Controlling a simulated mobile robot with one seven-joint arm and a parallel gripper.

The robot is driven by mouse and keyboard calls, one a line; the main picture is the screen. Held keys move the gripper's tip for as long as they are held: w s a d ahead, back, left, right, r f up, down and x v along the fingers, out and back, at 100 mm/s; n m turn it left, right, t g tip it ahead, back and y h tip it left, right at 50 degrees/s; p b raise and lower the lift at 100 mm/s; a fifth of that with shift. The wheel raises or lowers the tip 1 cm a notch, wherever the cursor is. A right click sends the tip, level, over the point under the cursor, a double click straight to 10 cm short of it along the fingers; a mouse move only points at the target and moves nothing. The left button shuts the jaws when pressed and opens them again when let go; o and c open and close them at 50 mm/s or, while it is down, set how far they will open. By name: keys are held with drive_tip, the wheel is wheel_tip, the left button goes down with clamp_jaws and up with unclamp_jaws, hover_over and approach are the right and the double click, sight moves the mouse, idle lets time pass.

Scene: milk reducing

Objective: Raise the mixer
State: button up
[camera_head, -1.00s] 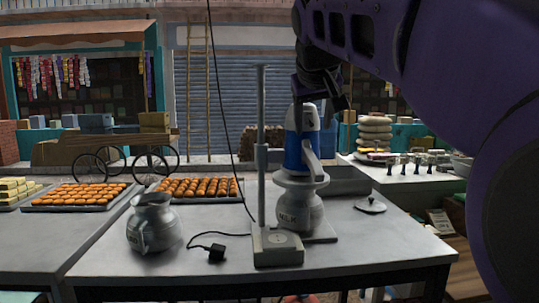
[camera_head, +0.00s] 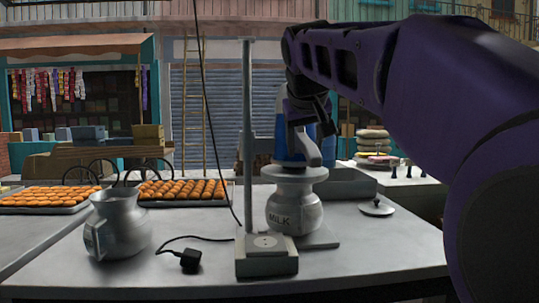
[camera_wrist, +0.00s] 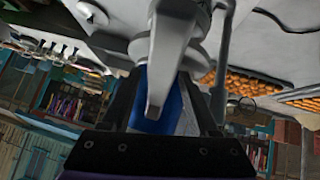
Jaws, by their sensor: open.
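The mixer has a blue body (camera_head: 290,140) and a grey-white handle arm, and it sits directly above the metal milk pot (camera_head: 293,212) labelled MILK. An upright pole (camera_head: 247,140) stands beside it on a base box. My gripper (camera_head: 312,118) is at the mixer's upper part and hides its top. In the wrist view my gripper (camera_wrist: 165,112) is open. Its two dark fingers lie on either side of the mixer's pale handle (camera_wrist: 168,65), with the blue body (camera_wrist: 157,112) behind. I cannot tell whether the fingers touch it.
A metal jug (camera_head: 122,224) stands left on the table, near a black plug (camera_head: 190,259) and its cord. A lid (camera_head: 376,209) lies right of the pot. Trays of orange sweets (camera_head: 183,191) are at the back left. The table front is clear.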

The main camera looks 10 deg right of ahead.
drive_tip(key=shift+w+f, duration=0.1)
clamp_jaws()
idle(0.3)
idle(1.1)
